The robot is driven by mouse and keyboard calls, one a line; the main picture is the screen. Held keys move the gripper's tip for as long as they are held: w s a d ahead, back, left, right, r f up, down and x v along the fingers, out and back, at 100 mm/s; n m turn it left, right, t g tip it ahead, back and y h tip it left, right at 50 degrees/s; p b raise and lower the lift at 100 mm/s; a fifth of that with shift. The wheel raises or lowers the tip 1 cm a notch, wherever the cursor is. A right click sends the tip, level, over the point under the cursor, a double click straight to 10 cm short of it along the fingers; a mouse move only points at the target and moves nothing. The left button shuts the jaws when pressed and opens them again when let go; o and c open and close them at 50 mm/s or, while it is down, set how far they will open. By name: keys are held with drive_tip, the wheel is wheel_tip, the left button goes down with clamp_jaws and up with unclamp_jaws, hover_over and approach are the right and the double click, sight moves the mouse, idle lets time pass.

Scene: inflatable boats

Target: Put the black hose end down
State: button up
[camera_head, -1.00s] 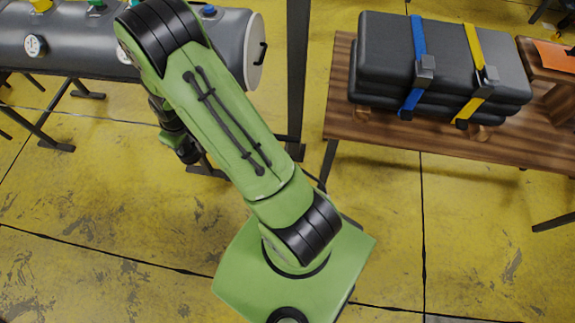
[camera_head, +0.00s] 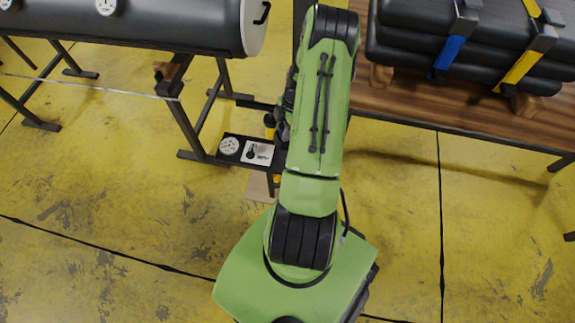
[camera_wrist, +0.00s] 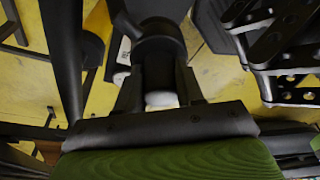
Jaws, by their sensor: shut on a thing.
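In the wrist view, my gripper (camera_wrist: 160,92) is shut on a black cylindrical piece with a pale end, which looks like the black hose end (camera_wrist: 157,45). It sits between the two dark fingers. The rest of the hose is not clear. In the head view my green arm covers the gripper and the hose end, so how far they are from any surface cannot be told.
A grey tank (camera_head: 180,25) lies on a dark metal stand (camera_head: 192,125) at upper left. A low black panel with a gauge (camera_head: 229,146) sits left of my arm. A wooden bench (camera_head: 420,105) with strapped black pads (camera_head: 480,45) stands at upper right. Yellow floor is open at lower left and right.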

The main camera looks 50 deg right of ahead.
drive_tip(key=f+b, duration=0.1)
drive_tip(key=f, duration=0.2)
drive_tip(key=f+b, duration=0.1)
drive_tip(key=f, duration=0.3)
drive_tip(key=f+b, duration=0.1)
drive_tip(key=f, duration=0.3)
drive_tip(key=shift+s+d, duration=0.3)
drive_tip(key=shift+s, duration=0.1)
drive_tip(key=shift+r, duration=0.2)
drive_tip(key=shift+f, duration=0.1)
drive_tip(key=o, duration=1.1)
drive_tip(key=p+v, duration=0.2)
drive_tip(key=v, duration=0.6)
drive_tip(key=shift+w+a, duration=0.1)
